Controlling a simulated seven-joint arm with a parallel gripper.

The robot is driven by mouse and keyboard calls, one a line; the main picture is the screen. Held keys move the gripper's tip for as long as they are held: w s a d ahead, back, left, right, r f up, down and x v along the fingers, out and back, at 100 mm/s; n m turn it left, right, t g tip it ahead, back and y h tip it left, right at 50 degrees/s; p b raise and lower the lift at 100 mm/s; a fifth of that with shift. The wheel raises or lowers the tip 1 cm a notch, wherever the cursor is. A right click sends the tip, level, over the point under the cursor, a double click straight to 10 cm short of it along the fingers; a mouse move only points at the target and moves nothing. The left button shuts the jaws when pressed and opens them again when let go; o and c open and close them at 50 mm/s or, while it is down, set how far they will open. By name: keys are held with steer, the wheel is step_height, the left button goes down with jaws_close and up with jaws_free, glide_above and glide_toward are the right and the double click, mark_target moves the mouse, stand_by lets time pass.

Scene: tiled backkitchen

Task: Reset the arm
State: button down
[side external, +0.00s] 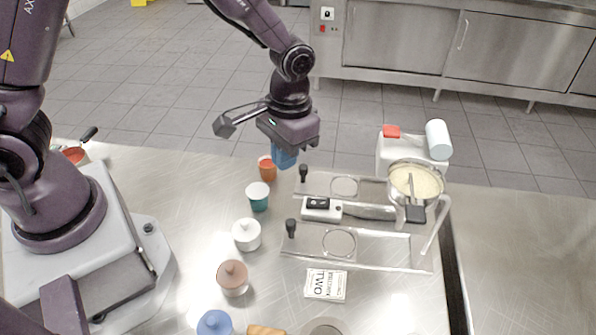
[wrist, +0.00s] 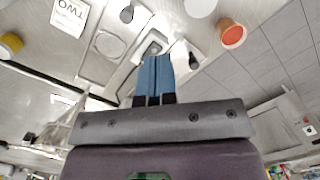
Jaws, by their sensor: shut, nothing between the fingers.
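My gripper (side external: 284,156) has blue fingers and hangs above the far side of the steel table, near the orange cup (side external: 267,169). In the wrist view its two blue fingers (wrist: 155,72) are pressed together with nothing between them. In the side view the fingertips are apart from the things around them.
A teal cup (side external: 258,197), a white lidded pot (side external: 246,235) and a brown lidded pot (side external: 232,278) stand along the table. A pan (side external: 415,183) and a "TWO" card (side external: 326,285) are also there.

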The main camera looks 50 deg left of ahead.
steer(key=s+a+r+t, duration=0.3)
steer(key=s+r, duration=0.4)
steer(key=r, duration=0.3)
steer(key=s+a+r+t, duration=0.3)
steer(key=s+r, duration=0.4)
steer(key=r, duration=0.3)
steer(key=shift+a+r+m+t, duration=0.3)
steer(key=shift+a, duration=0.2)
